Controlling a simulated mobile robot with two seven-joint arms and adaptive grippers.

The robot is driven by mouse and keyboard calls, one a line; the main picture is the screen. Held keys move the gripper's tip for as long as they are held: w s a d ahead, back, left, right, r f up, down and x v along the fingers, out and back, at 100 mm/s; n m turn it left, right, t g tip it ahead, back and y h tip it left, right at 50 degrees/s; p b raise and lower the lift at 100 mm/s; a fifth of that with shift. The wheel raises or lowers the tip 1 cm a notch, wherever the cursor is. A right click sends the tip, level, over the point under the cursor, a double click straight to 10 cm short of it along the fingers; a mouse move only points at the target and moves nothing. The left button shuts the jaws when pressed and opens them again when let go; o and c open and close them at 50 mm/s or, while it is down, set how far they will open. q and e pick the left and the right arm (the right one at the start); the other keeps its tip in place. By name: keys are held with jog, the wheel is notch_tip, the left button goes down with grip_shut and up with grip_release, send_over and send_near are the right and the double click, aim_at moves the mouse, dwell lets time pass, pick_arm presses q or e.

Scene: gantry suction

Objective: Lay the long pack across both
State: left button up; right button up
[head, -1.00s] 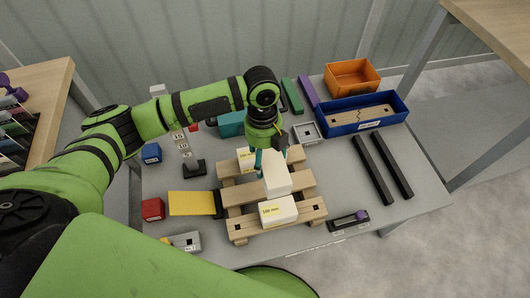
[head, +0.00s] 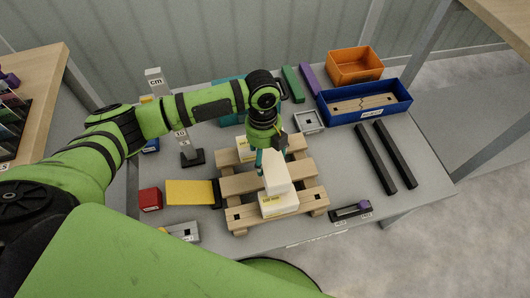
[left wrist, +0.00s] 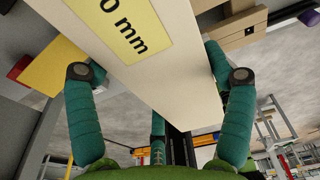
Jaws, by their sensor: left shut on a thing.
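The long pack (head: 279,182) is a cream-white block. My left gripper (head: 264,162) is shut on it above the wooden pallet (head: 239,185). In the left wrist view the long pack (left wrist: 165,70) sits between the teal fingers, with a yellow label ending in "0 mm". A white pack (head: 281,206) with a yellow label stands on the front slat, and the long pack's near end overlaps it in the picture. Another white pack (head: 244,147) stands on the back slat, partly hidden by my gripper. Whether the long pack touches either is unclear. My right gripper is not in view.
A yellow plate (head: 190,192) and red block (head: 150,199) lie left of the pallet. A height gauge (head: 192,157) stands behind them. Black bars (head: 375,158), a blue tray (head: 400,104) and an orange bin (head: 378,66) are at right. Grey table shows between pallet and bars.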

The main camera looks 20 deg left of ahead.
pick_arm(q)
jog(key=shift+r, duration=0.1)
dwell(0.3)
jog(key=shift+p, duration=0.4)
jog(key=shift+p, duration=0.5)
dwell(0.9)
jog(key=shift+f+b, duration=0.35)
jog(key=shift+f, duration=0.8)
dwell(0.3)
jog(key=o, duration=1.5)
jog(key=r, duration=0.8)
jog(key=w+r, duration=0.1)
jog(key=r, duration=0.3)
jog(key=shift+a, duration=0.4)
